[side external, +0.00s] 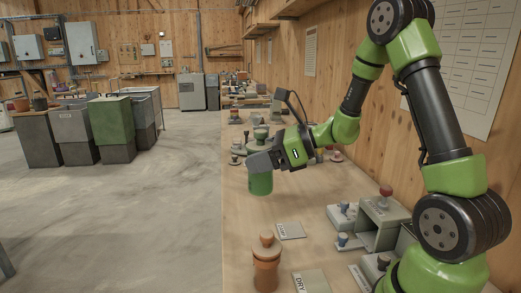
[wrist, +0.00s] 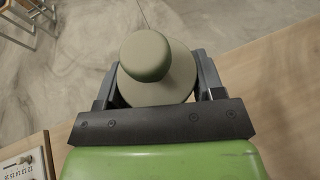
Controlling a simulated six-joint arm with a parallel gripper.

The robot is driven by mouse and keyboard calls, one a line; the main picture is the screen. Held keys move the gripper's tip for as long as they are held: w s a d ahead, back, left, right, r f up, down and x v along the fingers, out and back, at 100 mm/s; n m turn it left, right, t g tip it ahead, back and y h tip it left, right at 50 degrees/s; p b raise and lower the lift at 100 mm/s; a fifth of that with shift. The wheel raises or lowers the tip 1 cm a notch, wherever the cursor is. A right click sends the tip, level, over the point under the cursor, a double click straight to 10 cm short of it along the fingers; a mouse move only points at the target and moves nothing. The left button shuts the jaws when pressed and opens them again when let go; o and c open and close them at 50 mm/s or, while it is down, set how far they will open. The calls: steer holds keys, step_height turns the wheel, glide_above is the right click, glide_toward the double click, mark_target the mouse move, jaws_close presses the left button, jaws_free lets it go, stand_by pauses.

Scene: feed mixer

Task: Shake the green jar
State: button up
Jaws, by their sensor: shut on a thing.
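The green jar (side external: 261,184) is held above the wooden bench near its left edge, below and between the jaws of my gripper (side external: 262,162). The jar looks about upright and clear of the bench top. In the wrist view, its dull olive lid with a round knob (wrist: 145,57) sits between the two dark fingers of my gripper (wrist: 155,88). The gripper is shut on the jar.
An orange-brown lidded jar (side external: 266,265) stands at the front of the bench (side external: 238,225). Flat label plates (side external: 290,230) lie near it. Grey control boxes with knobs (side external: 383,220) stand at the right. Several small lidded items (side external: 260,135) stand behind my gripper.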

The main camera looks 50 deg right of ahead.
step_height(320, 180, down, 2)
steer(key=shift+f, duration=0.1)
steer(key=shift+r, duration=2.25)
steer(key=shift+f, duration=2.3)
